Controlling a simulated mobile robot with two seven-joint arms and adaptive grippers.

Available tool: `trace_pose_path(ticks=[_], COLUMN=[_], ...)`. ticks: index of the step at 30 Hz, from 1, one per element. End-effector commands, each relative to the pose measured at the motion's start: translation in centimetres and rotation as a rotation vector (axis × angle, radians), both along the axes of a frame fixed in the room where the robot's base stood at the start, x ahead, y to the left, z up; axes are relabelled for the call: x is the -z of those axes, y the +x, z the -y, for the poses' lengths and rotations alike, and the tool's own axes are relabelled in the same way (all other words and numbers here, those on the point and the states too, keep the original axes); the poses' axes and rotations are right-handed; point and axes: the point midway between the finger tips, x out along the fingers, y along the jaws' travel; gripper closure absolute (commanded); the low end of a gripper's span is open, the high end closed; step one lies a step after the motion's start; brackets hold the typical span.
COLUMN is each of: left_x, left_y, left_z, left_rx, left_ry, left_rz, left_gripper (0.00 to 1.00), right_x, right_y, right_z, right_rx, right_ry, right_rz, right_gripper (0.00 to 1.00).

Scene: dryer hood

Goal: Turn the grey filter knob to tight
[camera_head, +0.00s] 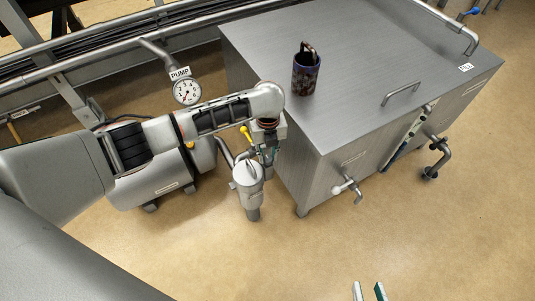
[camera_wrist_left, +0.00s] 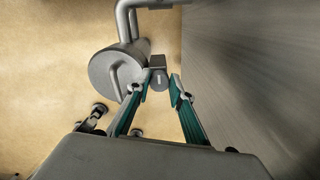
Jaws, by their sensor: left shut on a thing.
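The grey filter (camera_head: 247,187) is an upright cylinder with a rounded top, left of the metal cabinet in the head view. In the left wrist view its round grey housing (camera_wrist_left: 106,72) shows beside a bent pipe. The small grey knob (camera_wrist_left: 158,76) sits at the housing's right side, between my left fingertips. My left gripper (camera_head: 267,156) reaches down beside the filter and is shut on the knob; its teal fingers (camera_wrist_left: 160,88) show in the wrist view. The knob's markings are not readable. My right gripper (camera_head: 368,291) shows only its fingertips at the bottom edge, apart and empty.
The metal cabinet (camera_head: 330,60) stands close to the right of my left gripper, with a dark patterned mug (camera_head: 306,74) on top. A PUMP gauge (camera_head: 187,92) and a yellow-handled valve (camera_head: 245,133) are nearby. The floor in front is clear.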

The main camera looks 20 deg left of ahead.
Motion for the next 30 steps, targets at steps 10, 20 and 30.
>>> trace_pose_path(ticks=[10,20,30], left_x=[0.2,-1.2,-7.9], left_y=[-0.1,0.0,0.0], left_z=[0.0,0.1,0.0], left_rx=[0.001,0.001,0.002], left_ry=[0.000,-0.001,0.000], left_rz=[-0.003,0.000,0.001], left_gripper=[0.62,0.62,0.62], right_x=[-0.1,-0.3,-0.3], right_y=[0.0,0.0,0.0], right_z=[0.1,0.1,0.1], right_rx=[0.000,-0.002,0.000], right_ry=[0.000,0.000,0.001], right_rz=[0.002,0.003,0.004], right_gripper=[0.76,0.76,0.76])
